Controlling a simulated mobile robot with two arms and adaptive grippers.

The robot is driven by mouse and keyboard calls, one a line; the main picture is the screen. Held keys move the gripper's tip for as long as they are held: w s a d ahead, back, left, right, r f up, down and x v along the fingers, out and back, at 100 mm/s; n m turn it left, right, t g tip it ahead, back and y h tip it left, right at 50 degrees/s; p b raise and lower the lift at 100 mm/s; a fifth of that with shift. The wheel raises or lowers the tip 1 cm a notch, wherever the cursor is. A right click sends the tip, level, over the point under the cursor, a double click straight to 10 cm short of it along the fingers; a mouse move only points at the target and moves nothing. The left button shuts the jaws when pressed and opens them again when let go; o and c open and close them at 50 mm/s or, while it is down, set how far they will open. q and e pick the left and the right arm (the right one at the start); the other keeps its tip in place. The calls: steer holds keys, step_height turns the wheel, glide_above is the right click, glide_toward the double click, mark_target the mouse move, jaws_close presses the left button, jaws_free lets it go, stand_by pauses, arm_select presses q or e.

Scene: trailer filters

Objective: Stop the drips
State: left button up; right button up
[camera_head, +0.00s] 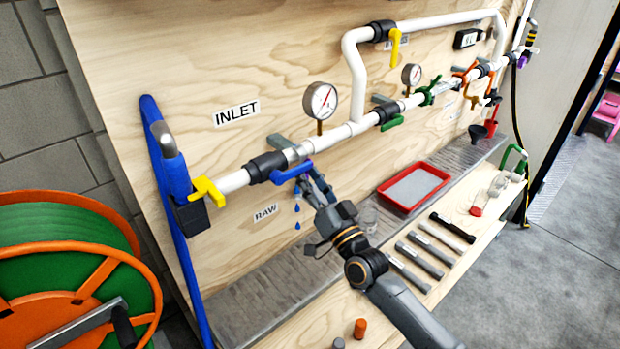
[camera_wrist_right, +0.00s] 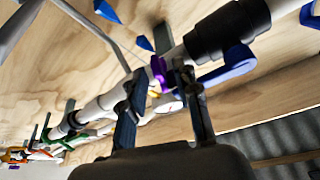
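Blue drops (camera_head: 297,225) hang in the air below the white pipe (camera_head: 233,182) near the RAW label; they also show in the right wrist view (camera_wrist_right: 146,43). A blue valve lever (camera_head: 290,172) sits under the pipe just above them. My right gripper (camera_head: 312,180) is raised below the pipe, close to the blue lever. In the right wrist view its fingers (camera_wrist_right: 168,68) stand apart, with a small purple part (camera_wrist_right: 158,72) seen between them; I cannot tell whether they touch it. The blue lever (camera_wrist_right: 226,67) lies beside the right finger. My left gripper is out of view.
Yellow (camera_head: 207,190) and green (camera_head: 392,123) levers and a pressure gauge (camera_head: 320,101) line the pipe. A red tray (camera_head: 436,173) and several grey bars (camera_head: 419,256) lie on the bench. A hose reel (camera_head: 62,262) stands at left. Floor at right is clear.

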steer(key=v, duration=1.2)
